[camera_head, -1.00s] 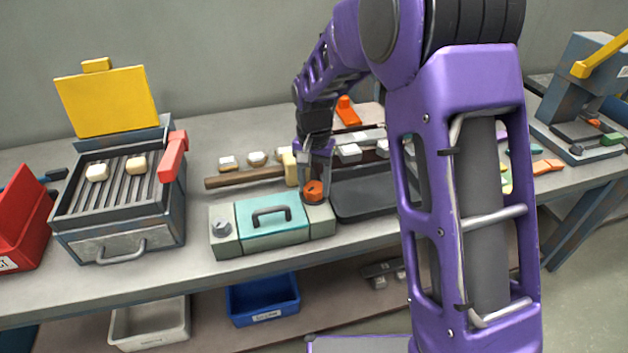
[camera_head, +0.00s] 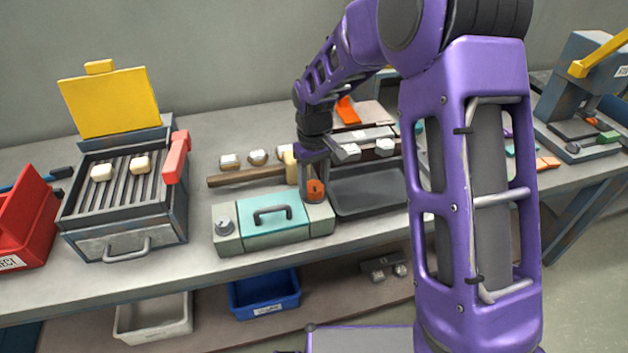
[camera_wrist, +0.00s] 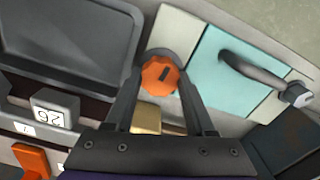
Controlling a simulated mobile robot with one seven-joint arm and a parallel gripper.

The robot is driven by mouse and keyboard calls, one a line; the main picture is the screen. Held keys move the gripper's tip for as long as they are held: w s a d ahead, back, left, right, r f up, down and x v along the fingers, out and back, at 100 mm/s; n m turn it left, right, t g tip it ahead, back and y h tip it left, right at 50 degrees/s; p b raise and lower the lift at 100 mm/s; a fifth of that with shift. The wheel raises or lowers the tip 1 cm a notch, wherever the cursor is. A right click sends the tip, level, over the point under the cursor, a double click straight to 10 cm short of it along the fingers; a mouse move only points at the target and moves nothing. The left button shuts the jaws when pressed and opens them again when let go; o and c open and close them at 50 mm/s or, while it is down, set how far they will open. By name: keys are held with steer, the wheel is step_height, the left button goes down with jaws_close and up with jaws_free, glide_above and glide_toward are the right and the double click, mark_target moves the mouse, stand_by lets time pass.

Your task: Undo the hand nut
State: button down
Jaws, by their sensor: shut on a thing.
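The hand nut is an orange lobed knob (camera_wrist: 161,86) with a dark slot mark on its top. It sits on the right end block of a low grey fixture (camera_head: 228,243) with a teal panel, and it also shows in the head view (camera_head: 316,190). My gripper (camera_wrist: 160,88) points down over that block with one finger on each side of the knob, shut on it. In the head view my gripper (camera_head: 314,183) hides part of the knob's rim. A hex-like grey fastener (camera_head: 224,225) sits on the fixture's left end.
A dark empty tray (camera_head: 365,190) lies right beside the fixture. A hammer with a wooden handle (camera_head: 245,176) lies behind it. A grill-like heater (camera_head: 122,195) with a raised yellow lid stands left. Pale numbered blocks (camera_head: 231,161) stand at the back.

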mark_target(314, 186)
steer(key=shift+r+n, duration=0.1)
steer(key=shift+n, duration=0.5)
steer(key=shift+c, duration=1.2)
jaws_free()
step_height(314, 186, up, 17)
steer(key=p, duration=0.2)
steer(key=shift+r, duration=0.15)
